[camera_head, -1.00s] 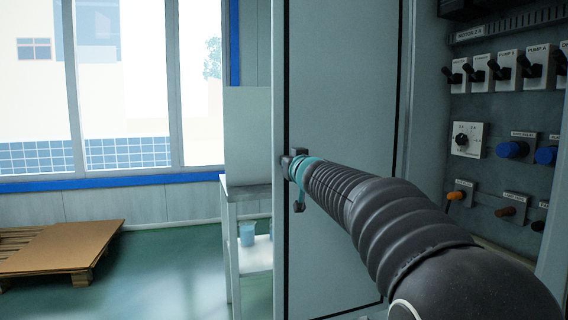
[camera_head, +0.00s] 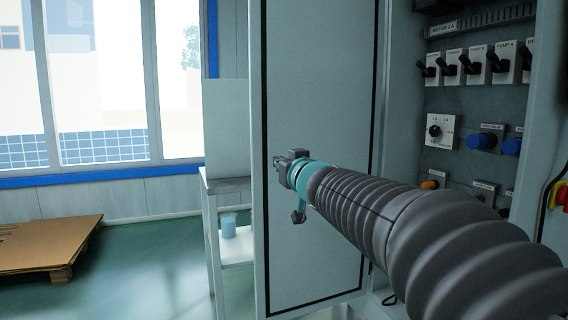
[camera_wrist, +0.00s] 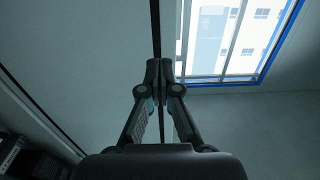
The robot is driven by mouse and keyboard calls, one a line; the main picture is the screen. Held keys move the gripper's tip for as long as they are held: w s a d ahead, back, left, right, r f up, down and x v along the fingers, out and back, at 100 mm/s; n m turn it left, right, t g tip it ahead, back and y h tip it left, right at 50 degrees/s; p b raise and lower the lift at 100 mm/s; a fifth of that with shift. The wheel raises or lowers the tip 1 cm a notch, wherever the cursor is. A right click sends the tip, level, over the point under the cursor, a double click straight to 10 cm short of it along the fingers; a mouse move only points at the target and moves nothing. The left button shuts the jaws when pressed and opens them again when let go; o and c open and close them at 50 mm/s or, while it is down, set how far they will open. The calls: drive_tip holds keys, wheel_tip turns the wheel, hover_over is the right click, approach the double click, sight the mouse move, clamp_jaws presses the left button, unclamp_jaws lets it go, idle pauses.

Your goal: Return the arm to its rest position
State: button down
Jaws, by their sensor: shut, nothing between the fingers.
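My arm reaches from the lower right of the head view towards the middle, covered in a dark ribbed sleeve with a teal wrist. My gripper (camera_head: 281,163) is at its far end, in front of the open cabinet door (camera_head: 318,90). In the wrist view my gripper (camera_wrist: 159,66) shows its two fingers together at the tips, with nothing between them. The cabinet door's pale inner face (camera_wrist: 80,45) is to the left there. I cannot tell how far the fingertips are from the door.
The panel has black toggle switches (camera_head: 472,64), a dial (camera_head: 437,132) and blue knobs (camera_head: 484,141). A red and yellow switch (camera_head: 560,195) sits at the right edge. A pallet (camera_head: 45,245) lies at the left.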

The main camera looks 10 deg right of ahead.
drive_tip(key=s+d+f+m+g+h, duration=0.1)
drive_tip(key=s+d+f+g+h, duration=0.25)
drive_tip(key=s+f, duration=0.45)
drive_tip(key=s+d+f+m+g+h, duration=0.1)
drive_tip(key=s+d+f+g+h, duration=0.3)
drive_tip(key=f, duration=0.7)
drive_tip(key=s+a+f+g+y, duration=0.1)
drive_tip(key=s+a+f, duration=0.1)
drive_tip(key=s, duration=0.6)
drive_tip(key=s+a+f+g+y, duration=0.2)
drive_tip(key=s+f, duration=0.2)
drive_tip(key=s, duration=0.4)
drive_tip(key=s+a+f+g+y, duration=0.1)
drive_tip(key=s+f, duration=0.3)
drive_tip(key=s, duration=0.4)
drive_tip(key=shift+a+g+y, duration=0.35)
drive_tip(key=shift+a, duration=0.5)
drive_tip(key=shift+a, duration=0.15)
